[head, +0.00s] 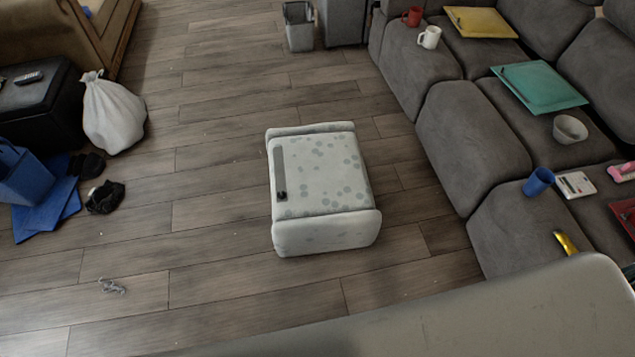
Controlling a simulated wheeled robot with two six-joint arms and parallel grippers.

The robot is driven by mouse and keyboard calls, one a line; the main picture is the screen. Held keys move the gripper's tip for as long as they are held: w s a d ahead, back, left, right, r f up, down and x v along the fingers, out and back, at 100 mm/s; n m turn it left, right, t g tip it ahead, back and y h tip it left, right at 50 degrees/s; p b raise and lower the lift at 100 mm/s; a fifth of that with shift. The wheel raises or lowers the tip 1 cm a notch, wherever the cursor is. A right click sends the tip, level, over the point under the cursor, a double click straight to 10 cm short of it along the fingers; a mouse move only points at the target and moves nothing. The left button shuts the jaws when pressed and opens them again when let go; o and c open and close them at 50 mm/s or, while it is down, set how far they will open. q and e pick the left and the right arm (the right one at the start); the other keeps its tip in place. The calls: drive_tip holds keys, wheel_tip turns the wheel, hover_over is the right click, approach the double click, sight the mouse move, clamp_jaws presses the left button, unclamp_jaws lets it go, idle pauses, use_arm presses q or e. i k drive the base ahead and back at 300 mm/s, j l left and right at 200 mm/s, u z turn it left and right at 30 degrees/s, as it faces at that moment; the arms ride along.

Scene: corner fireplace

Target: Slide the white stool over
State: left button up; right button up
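The white stool (325,185) stands alone on the wooden floor near the middle of the head view. It is a low, boxy, padded piece with grey spots on top and raised rounded ends at front and back. A dark grey strip with a small black item at its near end (280,185) lies along the left side of its top. Neither of my grippers shows in the head view, and nothing is touching the stool.
A grey sofa (452,142) with cushions and small items runs along the right. A white bag (112,113), a black ottoman (40,107) and blue items (45,205) stand at left. A grey bin (299,28) is behind. A pale surface (470,315) crosses the bottom right. Floor around the stool is clear.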

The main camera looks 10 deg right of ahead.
sight(318, 187)
drive_tip(key=i+j+z, duration=0.1)
drive_tip(key=j, duration=0.25)
drive_tip(key=i+j+z, duration=0.1)
drive_tip(key=i+j, duration=0.2)
drive_tip(key=i+j+z, duration=0.1)
drive_tip(key=j, duration=0.35)
drive_tip(key=i+j+z, duration=0.1)
drive_tip(key=i+j, duration=0.15)
drive_tip(key=j, duration=0.15)
